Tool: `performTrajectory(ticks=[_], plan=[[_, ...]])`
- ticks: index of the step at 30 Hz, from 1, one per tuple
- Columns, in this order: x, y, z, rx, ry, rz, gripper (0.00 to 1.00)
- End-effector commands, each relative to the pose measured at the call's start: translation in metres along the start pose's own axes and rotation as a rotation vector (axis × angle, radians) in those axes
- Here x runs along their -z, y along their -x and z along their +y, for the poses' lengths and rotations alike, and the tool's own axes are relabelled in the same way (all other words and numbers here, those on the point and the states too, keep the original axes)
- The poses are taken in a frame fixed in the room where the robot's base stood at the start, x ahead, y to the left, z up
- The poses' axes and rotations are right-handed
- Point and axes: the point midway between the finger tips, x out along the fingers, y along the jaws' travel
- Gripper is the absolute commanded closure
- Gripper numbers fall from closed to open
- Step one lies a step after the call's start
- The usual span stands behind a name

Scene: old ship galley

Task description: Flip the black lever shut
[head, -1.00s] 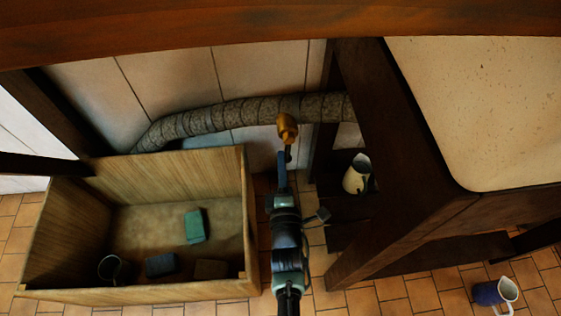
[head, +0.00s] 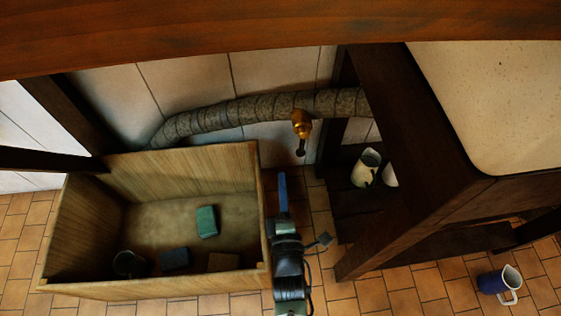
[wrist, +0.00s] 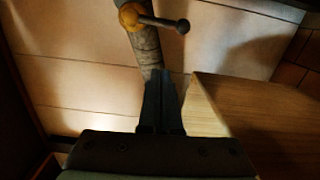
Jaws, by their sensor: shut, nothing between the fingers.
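A brass valve (head: 301,122) sits on the wrapped pipe (head: 225,114) along the wall. Its short black lever (head: 300,147) points down from it in the head view. In the wrist view the brass body (wrist: 131,16) is at the top and the black lever (wrist: 165,22) sticks out to the right, ending in a round knob. My gripper (head: 282,174) is shut and empty, below and slightly left of the lever in the head view, with a visible gap. In the wrist view its dark fingers (wrist: 160,78) lie together over the pipe, short of the lever.
An open wooden crate (head: 155,291) with a green block (head: 207,222) and other items stands close left of my arm. A dark wooden frame (head: 405,215) stands on the right, with white jugs (head: 366,168) on its low shelf. A blue mug (head: 490,284) lies on the tiled floor.

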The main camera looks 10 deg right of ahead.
Motion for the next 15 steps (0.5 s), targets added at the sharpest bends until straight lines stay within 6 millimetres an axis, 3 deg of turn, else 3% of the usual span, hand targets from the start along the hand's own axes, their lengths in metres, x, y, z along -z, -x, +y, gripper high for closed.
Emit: performTrajectory(ticks=[6, 15], plan=[[0.0, 0.031, 0.001, 0.001, 0.0, 0.0, 1.0], [0.0, 0.037, 0.0, -0.002, 0.0, 0.001, 1.0]])
